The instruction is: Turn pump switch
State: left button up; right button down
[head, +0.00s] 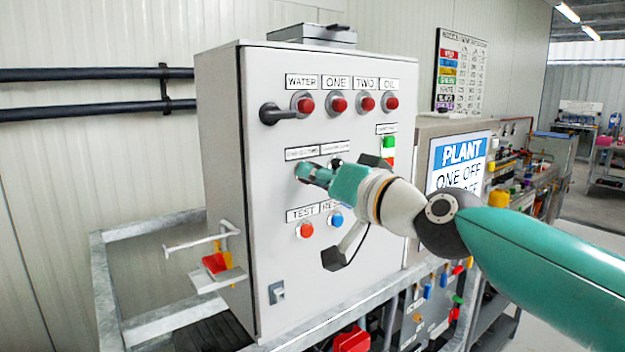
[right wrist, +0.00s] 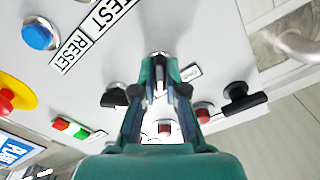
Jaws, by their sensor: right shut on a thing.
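My right gripper (head: 303,171) reaches in from the right to the grey control cabinet (head: 270,240). It is at the left switch of the middle row, just under a small label (head: 302,153) too blurred to read. In the right wrist view my right gripper (right wrist: 159,88) is shut on this pump switch (right wrist: 158,55); its silver collar shows past the fingertips. The fingers hide most of the switch, so its setting cannot be told. A second black switch (right wrist: 113,96) sits beside it. My left gripper is not in view.
A black lever handle (head: 277,114) juts from the cabinet's upper left. Several red lamps (head: 339,105) line the top. An orange-red button (head: 305,230) and a blue button (head: 336,218) sit below my gripper. A metal rail frame (head: 160,325) surrounds the base.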

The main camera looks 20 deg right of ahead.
jog(key=shift+f+n+b, duration=0.1)
jog(key=shift+n+b, duration=1.85)
jog(key=shift+n, duration=1.45)
jog(key=c, duration=1.2)
grip_release()
jog(key=shift+s+d, duration=0.1)
jog(key=v, duration=1.1)
jog(key=shift+s+d, duration=0.1)
jog(key=shift+s, duration=0.25)
